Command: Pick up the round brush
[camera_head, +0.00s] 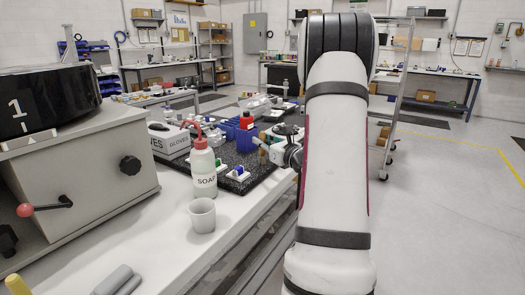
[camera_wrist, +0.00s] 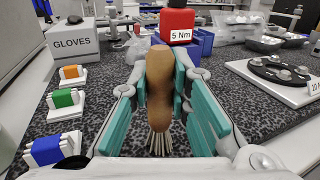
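The round brush (camera_wrist: 160,85) has a brown wooden handle and pale bristles. In the wrist view it stands roughly upright, bristles down, over the dark speckled mat. My gripper (camera_wrist: 161,90) has its teal-padded fingers on both sides of the handle. The pads come close to the handle near the fingertips; whether they press on it is not clear. In the head view my gripper (camera_head: 264,146) is low over the mat at the end of my arm, and the brush is too small and covered to make out well.
A red 5 Nm weight (camera_wrist: 176,25) stands behind the brush. A round plate with knobs (camera_wrist: 278,72) lies right. A gloves box (camera_wrist: 75,43) and orange, green and blue clipped items (camera_wrist: 65,97) line the left. A soap bottle (camera_head: 203,168) and cup (camera_head: 202,215) stand nearer.

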